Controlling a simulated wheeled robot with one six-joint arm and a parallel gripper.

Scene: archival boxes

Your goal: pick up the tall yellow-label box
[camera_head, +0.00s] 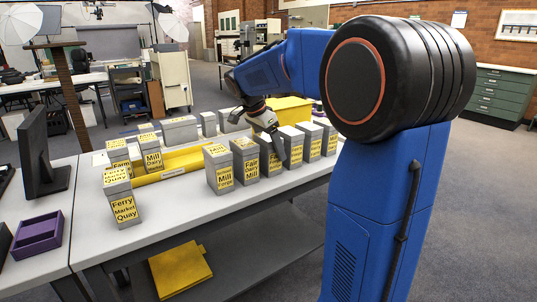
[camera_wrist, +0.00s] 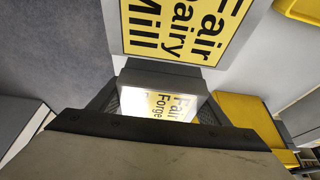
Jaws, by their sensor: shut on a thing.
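Several grey boxes with yellow labels stand in a row along the front of the table, so labels alone do not single out one tall box. My gripper (camera_head: 276,143) reaches down over the middle of this row, its fingers around the upper part of a grey yellow-label box (camera_head: 269,166). In the wrist view my gripper (camera_wrist: 160,108) is shut on this box (camera_wrist: 150,72), with a dark finger pad at each side. Its glare-washed label reads "Fair" and "Forge". It looks upright; I cannot tell whether its base touches the table.
Close beside the held box stands a box reading "Fair Mill" (camera_head: 245,162); other boxes (camera_head: 293,148) stand close on its right. A yellow tray (camera_head: 178,164) lies behind. A "Ferry Market Quay" box (camera_head: 122,206) stands left. A monitor (camera_head: 40,155) and purple tray (camera_head: 38,236) are farther left.

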